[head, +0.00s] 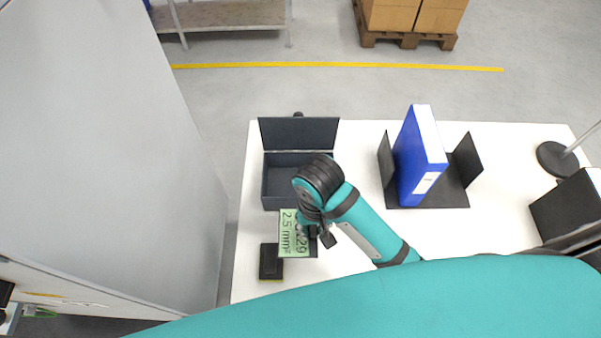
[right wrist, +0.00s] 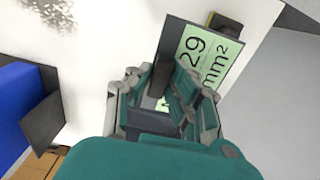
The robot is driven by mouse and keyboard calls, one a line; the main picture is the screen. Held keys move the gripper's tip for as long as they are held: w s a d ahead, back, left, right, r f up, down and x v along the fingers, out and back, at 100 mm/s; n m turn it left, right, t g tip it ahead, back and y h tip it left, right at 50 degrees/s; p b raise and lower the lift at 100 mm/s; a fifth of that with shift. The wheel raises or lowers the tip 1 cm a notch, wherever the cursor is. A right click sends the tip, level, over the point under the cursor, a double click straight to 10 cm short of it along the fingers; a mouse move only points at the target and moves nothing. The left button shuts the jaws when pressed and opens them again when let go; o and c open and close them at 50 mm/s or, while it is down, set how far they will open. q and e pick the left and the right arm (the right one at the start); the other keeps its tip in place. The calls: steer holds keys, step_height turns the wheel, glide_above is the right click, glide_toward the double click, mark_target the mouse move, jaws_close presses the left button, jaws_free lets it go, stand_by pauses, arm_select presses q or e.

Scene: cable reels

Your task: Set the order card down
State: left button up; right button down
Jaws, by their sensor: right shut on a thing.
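The order card (head: 287,238) is a light green card with large dark print, "2.5 mm²" and a number ending in 29. My right gripper (head: 322,234) is shut on it at the card's right side, above the near left part of the white table. In the right wrist view the fingers (right wrist: 168,98) close on the card (right wrist: 205,58), with a dark grey surface showing beside and under it. I cannot tell whether the card touches the table. My left gripper is not in view.
A small black block (head: 270,264) with a yellow edge lies beside the card. An open dark box (head: 277,190) stands behind. A blue binder (head: 418,160) stands in a black holder (head: 440,197). A lamp base (head: 553,158) is at the right.

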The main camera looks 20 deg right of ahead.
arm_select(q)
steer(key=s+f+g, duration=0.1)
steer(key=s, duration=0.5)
arm_select(e)
steer(key=w+d+p, duration=0.1)
steer(key=w+d, duration=0.2)
steer(key=w, duration=0.6)
steer(key=w+d, duration=0.2)
steer(key=w, duration=0.6)
step_height(320, 180, down, 6)
steer(key=shift+f+p, duration=0.15)
steer(key=shift+p, duration=0.2)
steer(key=shift+f, duration=0.3)
step_height(320, 180, down, 4)
steer(key=shift+r, duration=0.15)
steer(key=shift+w+f, duration=0.15)
steer(key=shift+f, duration=0.05)
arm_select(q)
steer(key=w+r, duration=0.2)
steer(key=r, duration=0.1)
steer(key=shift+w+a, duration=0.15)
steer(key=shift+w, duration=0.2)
arm_select(e)
steer(key=shift+f, duration=0.2)
steer(key=shift+f, duration=0.15)
